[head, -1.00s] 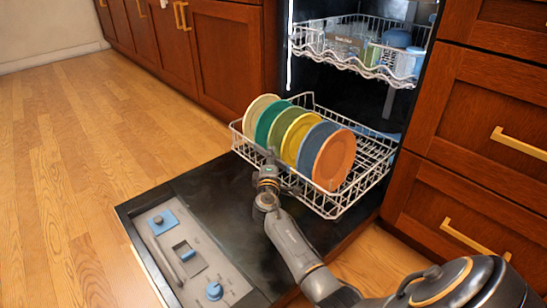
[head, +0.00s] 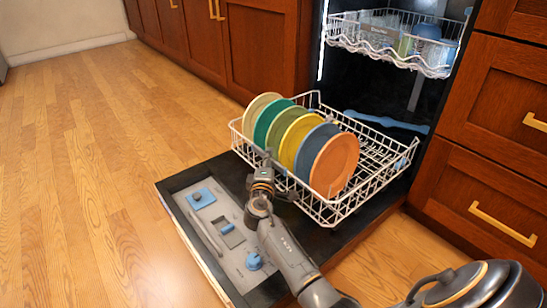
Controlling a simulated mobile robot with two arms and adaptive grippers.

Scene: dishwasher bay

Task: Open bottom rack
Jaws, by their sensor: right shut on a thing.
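The bottom rack (head: 331,214) is a white wire basket, pulled out over the lowered dishwasher door (head: 190,178). Several plates stand upright in a row in it, cream, teal, green, yellow, blue and orange (head: 335,165). The rack's right part holds no plates. My right gripper (head: 267,163) is shut on the rack's front side, below the green and yellow plates. Its fingertips are small and partly merge with the wires. My left gripper is not in view.
The upper rack (head: 385,45) sits inside the dishwasher with cups and glasses in it. Wooden drawers (head: 490,185) stand close on the right, with cabinets (head: 265,45) on the left. The wooden floor (head: 90,170) at the left is clear.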

